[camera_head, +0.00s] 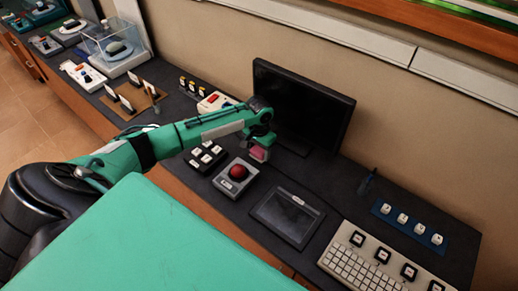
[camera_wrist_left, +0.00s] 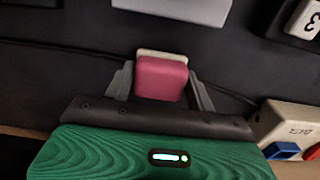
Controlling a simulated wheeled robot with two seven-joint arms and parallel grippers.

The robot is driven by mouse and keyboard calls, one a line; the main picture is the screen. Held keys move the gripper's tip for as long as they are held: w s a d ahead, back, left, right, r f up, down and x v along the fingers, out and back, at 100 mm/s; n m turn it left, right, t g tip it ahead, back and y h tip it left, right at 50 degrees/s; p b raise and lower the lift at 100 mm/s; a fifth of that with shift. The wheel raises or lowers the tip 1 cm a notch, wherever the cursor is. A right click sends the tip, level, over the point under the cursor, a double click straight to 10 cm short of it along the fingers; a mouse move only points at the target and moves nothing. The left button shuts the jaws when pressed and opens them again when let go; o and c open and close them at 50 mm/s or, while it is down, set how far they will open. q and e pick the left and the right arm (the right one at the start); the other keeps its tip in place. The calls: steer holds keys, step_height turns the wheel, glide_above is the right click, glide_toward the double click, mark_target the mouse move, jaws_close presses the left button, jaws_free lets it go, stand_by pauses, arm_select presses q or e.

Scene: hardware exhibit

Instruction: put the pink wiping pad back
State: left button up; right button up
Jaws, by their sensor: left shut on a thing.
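The pink wiping pad (camera_wrist_left: 161,79) is held between the two fingers of my left gripper (camera_wrist_left: 161,88), with a pale layer along its far edge. In the head view the pad (camera_head: 257,153) shows as a small pink block under my left gripper (camera_head: 261,145), in front of the black monitor and behind the red trackball. Whether the pad touches the desk top is hard to tell. My right gripper is not in view.
A black monitor (camera_head: 302,98) stands just behind the pad. A red trackball box (camera_head: 236,175), a black tablet (camera_head: 287,217), a key block (camera_head: 206,156) and a keyboard (camera_head: 360,268) lie nearer. A blue switch strip (camera_head: 408,228) is at right.

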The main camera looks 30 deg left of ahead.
mark_target(259, 150)
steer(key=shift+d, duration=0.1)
arm_select(q)
steer(key=o, duration=1)
steer(key=shift+f, duration=0.15)
steer(key=shift+c, duration=0.2)
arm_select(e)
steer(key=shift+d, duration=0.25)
arm_select(q)
step_height(259, 150, up, 12)
steer(key=b, duration=0.1)
steer(key=shift+r, duration=0.2)
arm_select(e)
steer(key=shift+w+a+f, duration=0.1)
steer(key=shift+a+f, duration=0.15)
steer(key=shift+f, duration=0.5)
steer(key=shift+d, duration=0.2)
